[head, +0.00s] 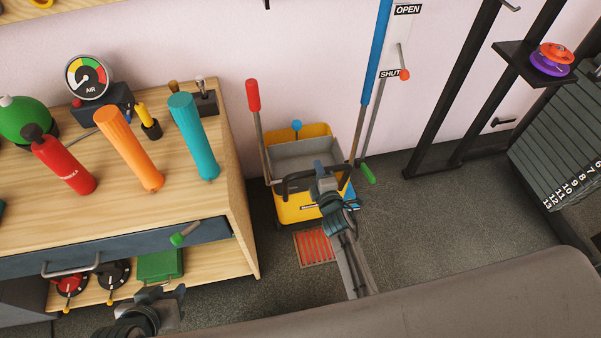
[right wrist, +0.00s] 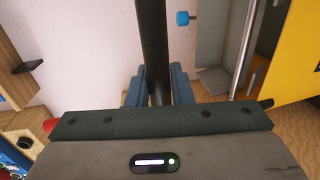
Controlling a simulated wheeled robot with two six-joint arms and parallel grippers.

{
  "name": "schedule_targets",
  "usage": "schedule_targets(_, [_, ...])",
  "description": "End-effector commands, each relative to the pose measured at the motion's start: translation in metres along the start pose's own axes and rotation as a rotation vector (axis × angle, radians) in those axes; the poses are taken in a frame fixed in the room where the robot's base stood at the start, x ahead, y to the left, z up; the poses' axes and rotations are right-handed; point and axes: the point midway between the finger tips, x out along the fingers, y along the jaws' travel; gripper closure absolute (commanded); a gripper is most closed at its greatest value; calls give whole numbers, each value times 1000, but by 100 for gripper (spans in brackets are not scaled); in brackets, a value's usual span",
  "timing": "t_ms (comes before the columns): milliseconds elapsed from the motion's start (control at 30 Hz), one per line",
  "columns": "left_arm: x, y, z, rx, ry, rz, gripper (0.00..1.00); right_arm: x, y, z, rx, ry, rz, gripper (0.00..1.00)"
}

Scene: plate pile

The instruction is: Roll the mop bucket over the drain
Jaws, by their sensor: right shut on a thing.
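The yellow mop bucket (head: 295,210) with a grey wringer stands on the floor near the wall, right of the workbench. It also shows at the right wrist view's right edge (right wrist: 300,55). The drain (head: 317,249), a red slotted grate in a pale frame, lies just in front of the bucket, mostly uncovered. My right gripper (head: 322,178) is at the bucket's dark handle (head: 291,181). In the right wrist view its fingers are shut on that dark bar (right wrist: 153,45). My left gripper (head: 165,295) is low at the left, away from the bucket; its jaw gap is unclear.
A blue mop pole (head: 378,45) and a red-handled lever (head: 254,98) rise at the bucket. The workbench (head: 235,190) stands close on its left. A black rack (head: 440,115) stands at the right. The floor (head: 430,230) right of the bucket is clear.

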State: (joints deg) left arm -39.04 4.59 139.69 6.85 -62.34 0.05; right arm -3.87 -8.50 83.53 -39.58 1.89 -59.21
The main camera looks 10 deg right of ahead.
Motion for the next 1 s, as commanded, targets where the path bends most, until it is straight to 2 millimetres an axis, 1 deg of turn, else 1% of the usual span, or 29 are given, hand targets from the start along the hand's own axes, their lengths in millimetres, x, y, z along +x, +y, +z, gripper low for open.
schedule_targets(133, [0,0,0,0,0,0,64,0,1,0,0,0,2,100])
schedule_targets(233, [-1,0,0,0,0,0,64,-5,0,0,0,0,2,100])
schedule_targets(1000, [-3,0,-2,1,0,0,64,-50,-6,0,0,0,2,100])
